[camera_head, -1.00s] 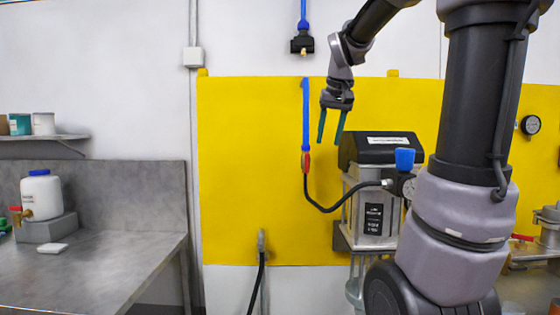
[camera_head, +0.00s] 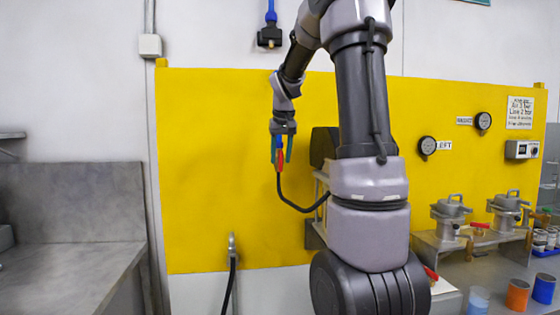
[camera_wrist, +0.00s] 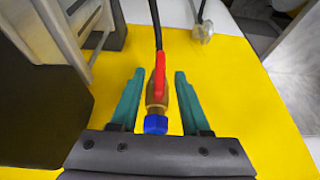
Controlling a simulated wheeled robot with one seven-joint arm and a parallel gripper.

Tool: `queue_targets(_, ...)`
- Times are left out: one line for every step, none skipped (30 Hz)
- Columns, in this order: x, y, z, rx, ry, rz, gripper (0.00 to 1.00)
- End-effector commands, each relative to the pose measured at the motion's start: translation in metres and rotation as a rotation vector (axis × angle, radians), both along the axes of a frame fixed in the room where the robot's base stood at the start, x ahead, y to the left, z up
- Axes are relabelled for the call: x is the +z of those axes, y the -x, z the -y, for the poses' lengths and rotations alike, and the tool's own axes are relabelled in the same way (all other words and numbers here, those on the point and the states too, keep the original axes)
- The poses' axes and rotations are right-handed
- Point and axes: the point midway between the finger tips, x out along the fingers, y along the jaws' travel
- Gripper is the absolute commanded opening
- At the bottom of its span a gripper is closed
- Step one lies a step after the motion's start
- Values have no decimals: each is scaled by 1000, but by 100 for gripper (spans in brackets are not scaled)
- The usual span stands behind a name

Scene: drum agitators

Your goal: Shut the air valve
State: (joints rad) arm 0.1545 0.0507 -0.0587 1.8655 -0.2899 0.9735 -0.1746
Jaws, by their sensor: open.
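The air valve shows in the wrist view as a brass body (camera_wrist: 165,106) with a blue fitting at the near end and a red lever (camera_wrist: 160,76). The lever lies in line with the pipe and the black hose. My gripper (camera_wrist: 158,78) is open, with one teal finger on each side of the valve and visible gaps to both. In the head view my gripper (camera_head: 282,160) points down at the red lever (camera_head: 280,161) in front of the yellow panel. The blue pipe above the valve is mostly hidden behind my gripper and arm there.
A black hose (camera_head: 293,204) curves from the valve towards a dark-topped unit (camera_head: 322,147), mostly hidden by my arm. A grey wall fitting (camera_head: 232,245) with another hose is lower left. Lidded pots (camera_head: 450,208) stand right. The yellow panel (camera_head: 210,150) left of the valve is clear.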

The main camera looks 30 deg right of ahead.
Motion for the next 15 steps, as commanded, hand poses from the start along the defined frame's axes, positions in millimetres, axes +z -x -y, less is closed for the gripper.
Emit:
queue_targets(-6, -2, 1, 1, 1, -2, 46)
queue_targets(-8, -3, 1, 1, 0, -3, 46)
queue_targets(-11, -4, 1, 1, 0, -2, 46)
queue_targets(-12, -4, 1, 1, 0, -1, 46)
queue_targets(-13, -5, 2, 1, 0, 0, 46)
queue_targets(-14, -5, 2, 1, 0, 0, 46)
queue_targets(-15, -6, 2, 0, 0, 0, 46)
queue_targets(-15, -6, 2, 0, 0, 0, 46)
queue_targets(-15, -6, 2, 0, 0, 0, 46)
queue_targets(-15, -6, 2, 0, 0, 0, 46)
queue_targets(-15, -6, 2, 0, 0, 0, 46)
queue_targets(-15, -6, 2, 0, 0, 0, 46)
queue_targets(-15, -6, 2, 0, 0, 0, 46)
queue_targets(-15, -6, 2, 0, 0, 0, 46)
queue_targets(-15, -6, 1, 0, 0, 0, 31)
